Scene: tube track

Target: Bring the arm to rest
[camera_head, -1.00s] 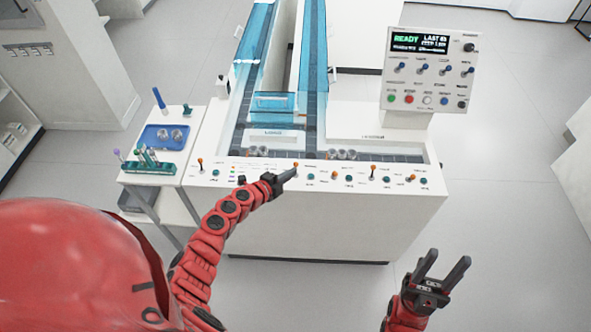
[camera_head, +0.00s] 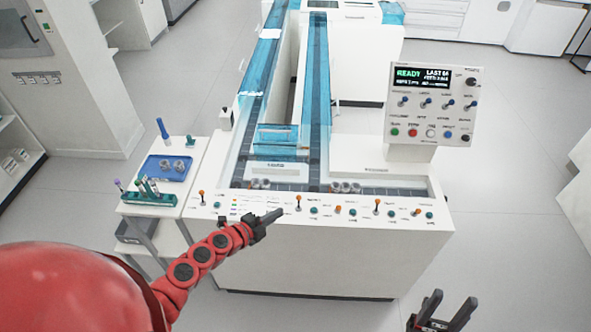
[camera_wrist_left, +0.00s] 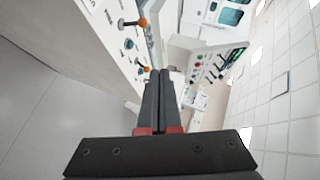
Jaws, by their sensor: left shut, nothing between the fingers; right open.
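My left gripper (camera_head: 273,215) is shut and empty. In the head view it is in front of the white track machine's front panel (camera_head: 330,245), just left of and below an orange-tipped lever (camera_head: 298,199). In the left wrist view its two fingers (camera_wrist_left: 160,88) lie together, with an orange-tipped lever (camera_wrist_left: 143,22) and the panel beyond to the left. My right gripper (camera_head: 440,308) is open and empty at the bottom right of the head view, over the floor and apart from the machine. Much of my left arm is hidden behind my red body part.
A side table with a blue tray (camera_head: 150,170) and a tube rack (camera_head: 147,192) stands left of the machine. A control box with a READY screen (camera_head: 436,78) stands at the right. Blue-covered track lanes (camera_head: 317,70) run backward. Floor is clear at lower right.

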